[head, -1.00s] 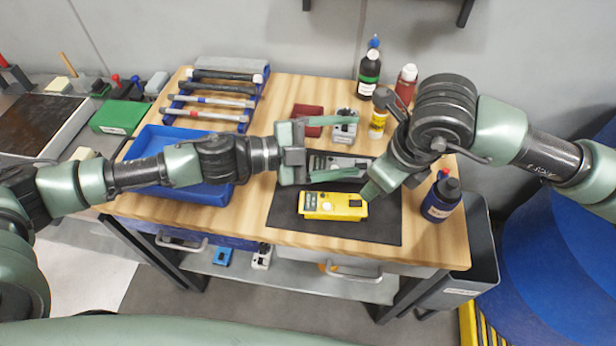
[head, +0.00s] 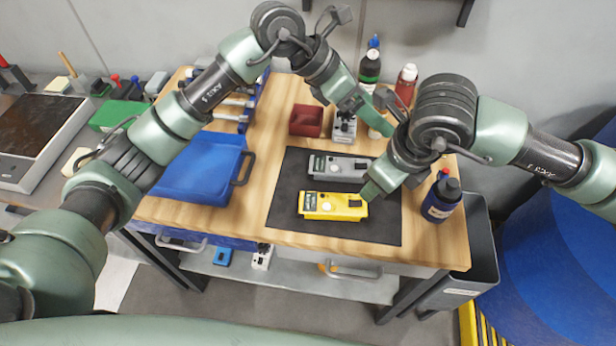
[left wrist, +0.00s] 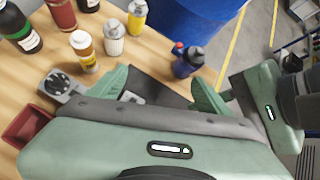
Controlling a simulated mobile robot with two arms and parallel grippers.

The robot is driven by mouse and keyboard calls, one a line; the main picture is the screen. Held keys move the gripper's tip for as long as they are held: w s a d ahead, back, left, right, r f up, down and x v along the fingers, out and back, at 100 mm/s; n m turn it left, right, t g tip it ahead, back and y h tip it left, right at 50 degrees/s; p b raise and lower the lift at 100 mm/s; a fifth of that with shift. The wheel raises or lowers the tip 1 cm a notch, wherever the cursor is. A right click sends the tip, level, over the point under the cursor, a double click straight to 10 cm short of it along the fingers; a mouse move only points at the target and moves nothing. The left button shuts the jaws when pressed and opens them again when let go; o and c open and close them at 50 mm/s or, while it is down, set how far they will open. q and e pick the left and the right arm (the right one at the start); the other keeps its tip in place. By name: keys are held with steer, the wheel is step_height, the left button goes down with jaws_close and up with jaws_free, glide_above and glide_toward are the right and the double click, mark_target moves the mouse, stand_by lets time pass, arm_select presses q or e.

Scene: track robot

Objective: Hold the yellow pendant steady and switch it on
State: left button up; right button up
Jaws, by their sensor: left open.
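The yellow pendant (head: 322,207) lies flat on a black mat (head: 290,227) on the wooden bench in the head view, with a dark knob near its right end. My right gripper (head: 371,190) is low at the pendant's upper right end; I cannot tell whether it touches it or is open or shut. A grey pendant (head: 330,166) lies just behind the yellow one. My left gripper (head: 372,112) is raised toward the back of the bench, open and apparently empty. Its spread fingers show in the left wrist view (left wrist: 165,92). The yellow pendant does not show there.
A grey device (head: 344,126) and a dark red box (head: 306,120) stand behind the mat. Several bottles stand at the back right; a blue-black bottle (head: 438,200) is right of the mat. A blue tray (head: 200,168) lies left. Bare wood lies between tray and mat.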

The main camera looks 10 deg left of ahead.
arm_select(q)
steer(key=s+a+f+m+g+y, duration=0.1)
steer(key=s+a+f+m+y, duration=0.1)
steer(key=s+a+f+y, duration=0.4)
steer(key=m+y, duration=0.2)
steer(key=y, duration=0.1)
glide_above(308, 202)
steer(key=shift+g, duration=0.4)
step_height(308, 202, down, 6)
steer(key=shift+w+r, duration=0.1)
steer(key=shift+r, duration=0.15)
steer(key=shift+f, duration=0.35)
step_height(308, 202, down, 7)
